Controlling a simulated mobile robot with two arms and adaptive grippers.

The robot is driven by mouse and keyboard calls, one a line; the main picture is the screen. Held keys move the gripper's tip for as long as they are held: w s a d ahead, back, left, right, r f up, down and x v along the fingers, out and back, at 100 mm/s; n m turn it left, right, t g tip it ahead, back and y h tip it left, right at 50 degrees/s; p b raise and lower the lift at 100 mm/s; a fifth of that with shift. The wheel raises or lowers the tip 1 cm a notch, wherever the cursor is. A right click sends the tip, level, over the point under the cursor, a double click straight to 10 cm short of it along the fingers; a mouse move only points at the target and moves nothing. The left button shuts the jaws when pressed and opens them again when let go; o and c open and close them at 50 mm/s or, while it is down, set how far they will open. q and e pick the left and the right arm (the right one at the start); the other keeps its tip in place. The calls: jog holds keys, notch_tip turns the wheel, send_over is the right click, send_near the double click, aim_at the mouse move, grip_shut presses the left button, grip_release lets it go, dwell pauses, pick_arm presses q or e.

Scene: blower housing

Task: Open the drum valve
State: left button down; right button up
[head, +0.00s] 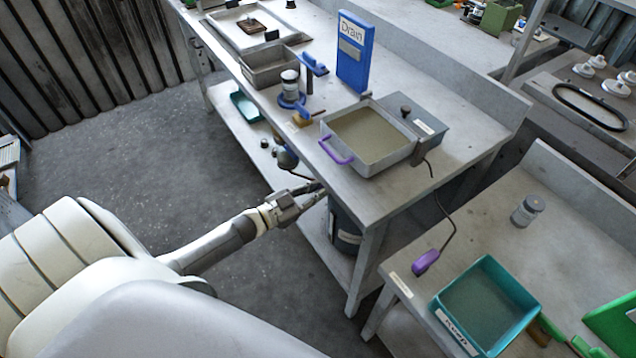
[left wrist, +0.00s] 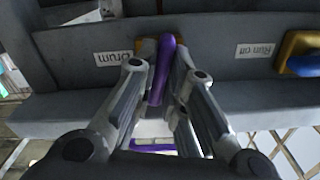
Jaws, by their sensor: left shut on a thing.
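The drum valve's purple lever (left wrist: 162,70) shows in the left wrist view, with a yellow part (left wrist: 146,48) behind it and a "Drum" label (left wrist: 113,57) to its left. My left gripper (left wrist: 166,82) is shut on this lever, one finger on each side. In the head view my left gripper (head: 312,190) is at the front edge of the workbench (head: 352,205), below the grey tray; the lever cannot be made out there. My right gripper is not in view.
A second valve with yellow body and blue handle (left wrist: 301,58) sits beside a "Run off" label (left wrist: 255,50). The grey tray (head: 366,137) with a purple handle stands above my gripper. A dark drum (head: 345,232) stands under the bench. The floor (head: 130,150) at left is clear.

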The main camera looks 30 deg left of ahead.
pick_arm(q)
jog(key=shift+n, duration=0.5)
jog(key=c, duration=1.5)
grip_release()
jog(key=shift+s, duration=0.15)
jog(key=v, duration=1.1)
jog(key=shift+s+a, duration=0.2)
jog(key=shift+s, duration=0.15)
jog(key=shift+f, duration=0.1)
